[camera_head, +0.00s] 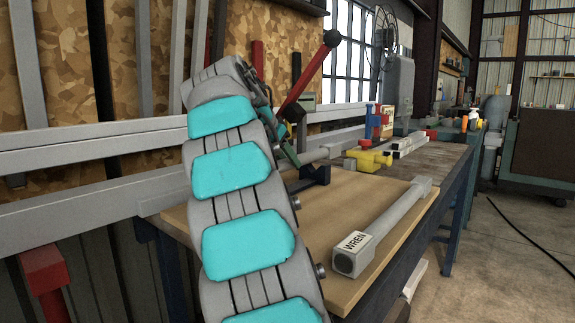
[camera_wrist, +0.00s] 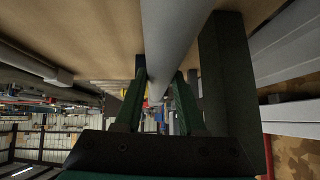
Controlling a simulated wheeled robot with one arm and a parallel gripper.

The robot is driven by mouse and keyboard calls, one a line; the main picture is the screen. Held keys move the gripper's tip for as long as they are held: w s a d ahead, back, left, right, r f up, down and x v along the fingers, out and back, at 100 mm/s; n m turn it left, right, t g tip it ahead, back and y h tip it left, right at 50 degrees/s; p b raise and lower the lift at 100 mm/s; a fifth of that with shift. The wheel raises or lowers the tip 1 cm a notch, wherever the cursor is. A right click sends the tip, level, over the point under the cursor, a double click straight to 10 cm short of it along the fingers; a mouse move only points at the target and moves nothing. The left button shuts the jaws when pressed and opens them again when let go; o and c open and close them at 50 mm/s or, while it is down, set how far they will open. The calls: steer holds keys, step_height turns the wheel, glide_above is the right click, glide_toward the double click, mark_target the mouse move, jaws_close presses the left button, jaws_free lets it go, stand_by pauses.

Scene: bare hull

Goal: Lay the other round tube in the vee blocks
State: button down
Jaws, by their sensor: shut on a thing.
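In the wrist view a grey round tube (camera_wrist: 178,35) runs between the two green fingers of my gripper (camera_wrist: 160,80), which is shut on it. In the head view my arm hides most of the gripper. A grey tube length (camera_head: 320,153) shows just right of it, above a dark block (camera_head: 317,174) on the wooden board, which looks like a vee block. I cannot tell whether the tube touches the block. A second grey bar (camera_head: 392,215), with a blocky end labelled WREN, lies on the board farther right.
The wooden board (camera_head: 412,222) has bare room around the WREN bar. A yellow clamp-like piece (camera_head: 368,160) and red and blue items stand behind. A red-handled lever (camera_head: 308,75) rises behind my arm. Grey rails (camera_head: 90,137) run along the wall at left.

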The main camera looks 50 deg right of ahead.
steer(key=shift+f, duration=0.7)
steer(key=shift+f, duration=0.1)
steer(key=shift+f+b, duration=0.35)
steer(key=shift+b, duration=0.05)
steer(key=shift+f, duration=0.2)
steer(key=c, duration=0.5)
jaws_free()
steer(key=shift+r+p, duration=0.35)
steer(key=shift+r, duration=0.15)
steer(key=v, duration=1.2)
